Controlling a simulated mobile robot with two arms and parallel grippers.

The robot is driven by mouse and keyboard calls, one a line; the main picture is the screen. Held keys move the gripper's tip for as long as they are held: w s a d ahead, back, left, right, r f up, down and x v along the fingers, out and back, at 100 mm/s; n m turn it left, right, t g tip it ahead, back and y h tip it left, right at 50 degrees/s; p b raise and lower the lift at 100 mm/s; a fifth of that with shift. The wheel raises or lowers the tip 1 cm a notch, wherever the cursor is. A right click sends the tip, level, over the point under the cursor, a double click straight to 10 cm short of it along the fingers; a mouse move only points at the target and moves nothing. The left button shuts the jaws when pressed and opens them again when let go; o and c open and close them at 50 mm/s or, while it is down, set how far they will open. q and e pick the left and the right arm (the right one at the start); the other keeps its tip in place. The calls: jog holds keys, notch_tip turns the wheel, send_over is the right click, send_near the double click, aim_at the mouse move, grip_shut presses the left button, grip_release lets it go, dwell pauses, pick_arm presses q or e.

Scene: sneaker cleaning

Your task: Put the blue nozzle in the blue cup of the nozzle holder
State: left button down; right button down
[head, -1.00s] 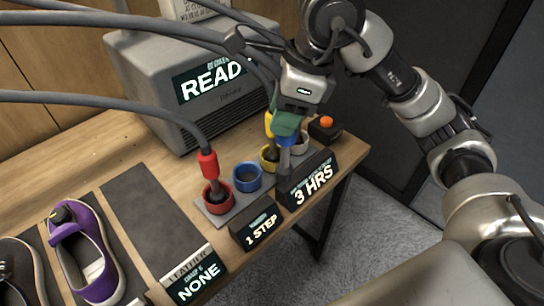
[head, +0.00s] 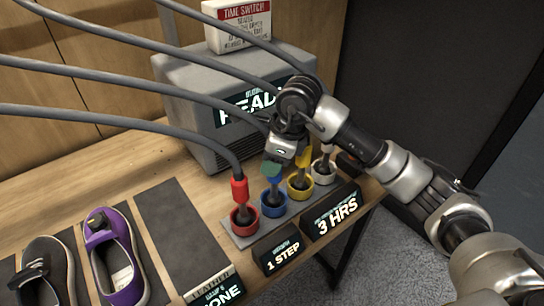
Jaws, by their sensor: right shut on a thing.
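My right gripper (head: 273,167) is shut on the blue nozzle (head: 272,183) and holds it upright over the blue cup (head: 273,205). The nozzle's grey lower end appears to be inside the cup's rim; whether it touches the bottom is hidden. The fingers cover most of the nozzle's upper part. The nozzle holder (head: 240,239) is a grey strip on the wooden table with a row of coloured cups. My left gripper is not in view.
A red nozzle (head: 240,190) stands in the red cup (head: 244,222), left of the blue cup. The yellow cup (head: 301,189) and white cup (head: 324,174) stand to the right, each with a nozzle. Hoses cross above. A grey machine (head: 185,95) stands behind; sneakers (head: 122,262) lie left.

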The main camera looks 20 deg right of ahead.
jog(key=shift+f, duration=0.2)
jog(key=c, duration=0.7)
grip_release()
jog(key=shift+r, duration=0.1)
jog(key=shift+r, duration=0.2)
jog(key=b+v, duration=0.2)
jog(key=v, duration=1)
jog(key=shift+s+f, duration=0.15)
jog(key=shift+f, duration=0.05)
